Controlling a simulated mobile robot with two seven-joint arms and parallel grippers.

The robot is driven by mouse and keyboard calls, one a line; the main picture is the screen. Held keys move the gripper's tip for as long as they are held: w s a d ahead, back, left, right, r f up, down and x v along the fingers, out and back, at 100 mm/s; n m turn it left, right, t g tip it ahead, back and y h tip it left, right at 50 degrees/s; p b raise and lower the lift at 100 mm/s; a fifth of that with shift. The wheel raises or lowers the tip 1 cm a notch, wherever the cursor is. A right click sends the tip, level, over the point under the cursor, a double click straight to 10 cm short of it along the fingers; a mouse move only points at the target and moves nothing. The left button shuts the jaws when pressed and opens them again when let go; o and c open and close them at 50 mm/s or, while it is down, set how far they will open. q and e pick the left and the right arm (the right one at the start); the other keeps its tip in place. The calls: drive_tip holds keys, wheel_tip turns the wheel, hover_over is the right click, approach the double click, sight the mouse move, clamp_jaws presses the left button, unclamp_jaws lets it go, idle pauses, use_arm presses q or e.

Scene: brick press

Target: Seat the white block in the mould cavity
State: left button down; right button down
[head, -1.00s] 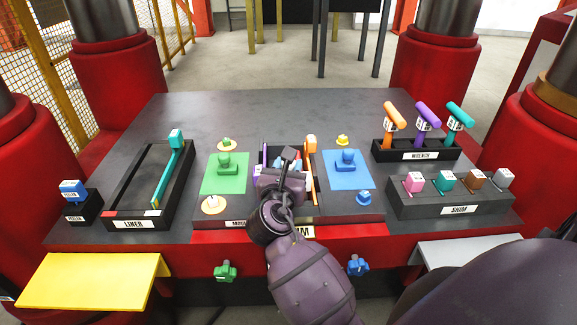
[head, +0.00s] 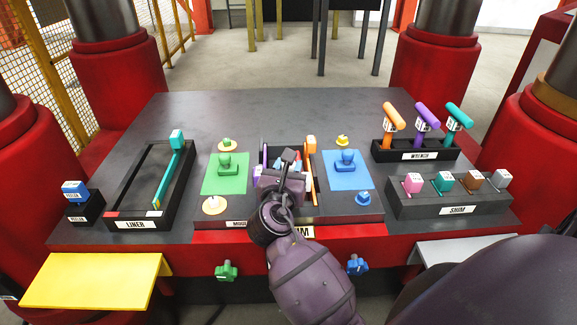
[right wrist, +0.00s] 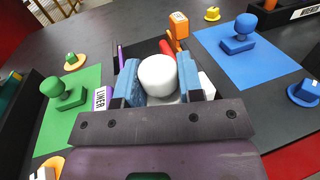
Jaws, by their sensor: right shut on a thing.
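My right gripper (right wrist: 160,80) is shut on the white block, with its blue finger pads on either side of the block's rounded white top (right wrist: 158,75). It also shows in the head view (head: 288,166), over the mould cavity (head: 269,149) between the green and blue plates. A white part shows beyond the right finger (right wrist: 207,86). My gripper hides the block's lower part and most of the cavity, so I cannot tell how deep the block sits. A purple liner (right wrist: 101,98) and an orange liner (right wrist: 178,27) stand at the cavity's sides. My left gripper is not in view.
A green plate (head: 212,184) and a blue plate (head: 361,184), each with a knobbed piece, flank the cavity. The liner tray (head: 112,202) stands left. The table's back is clear.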

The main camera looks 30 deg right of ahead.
drive_tip(key=shift+p, duration=0.8)
idle(1.0)
drive_tip(key=shift+f+b, duration=0.65)
drive_tip(key=shift+f, duration=0.8)
idle(0.4)
drive_tip(key=c, duration=0.7)
unclamp_jaws()
drive_tip(key=shift+f, duration=0.1)
drive_tip(key=shift+f, duration=0.1)
drive_tip(key=b+v, duration=0.1)
drive_tip(key=v, duration=0.8)
drive_tip(key=shift+s+a, duration=0.2)
drive_tip(key=shift+s, duration=0.05)
drive_tip(key=shift+s+a, duration=0.45)
drive_tip(key=shift+a, duration=0.1)
